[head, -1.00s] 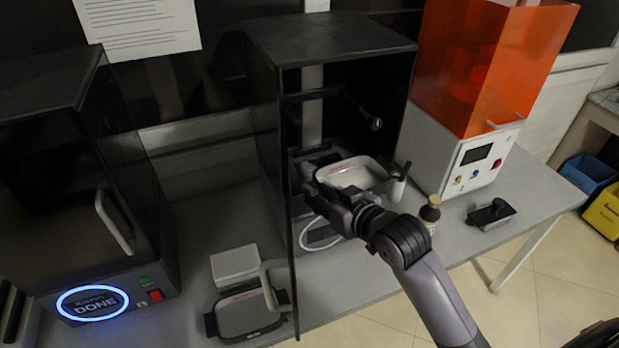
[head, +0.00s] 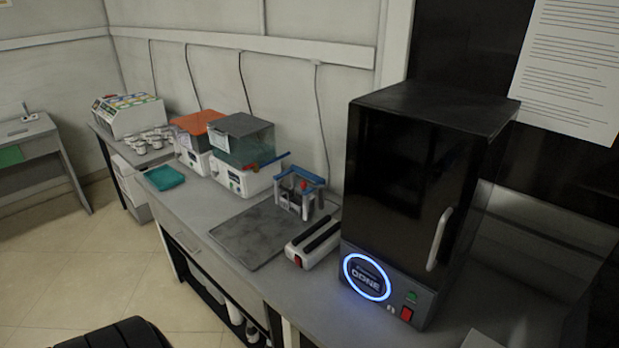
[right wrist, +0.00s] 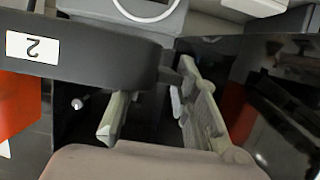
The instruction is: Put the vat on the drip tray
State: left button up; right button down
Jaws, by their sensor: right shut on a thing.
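In the right wrist view, my right gripper (right wrist: 155,92) is shut on the vat (right wrist: 105,48), a dark body with a white label that reads an upside-down "2". The vat fills the upper left of that view, and much of it lies outside the picture. The head view is turned to the left side of the room and shows neither the vat, the drip tray nor either gripper. I cannot make out the drip tray in the right wrist view.
An orange surface (right wrist: 15,105) shows at the wrist view's left edge.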

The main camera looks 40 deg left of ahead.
aim_at(253, 235)
jog(key=k+j+u, duration=0.1)
jog(key=k+u, duration=0.2)
jog(key=k, duration=0.2)
jog(key=k+j+u, duration=0.2)
jog(key=k+u, duration=0.15)
jog(key=k, duration=0.2)
jog(key=i+j+u, duration=0.25)
jog(key=i+j, duration=0.25)
jog(key=i+j+u, duration=0.3)
jog(key=i+j, duration=1.15)
jog(key=i, duration=0.2)
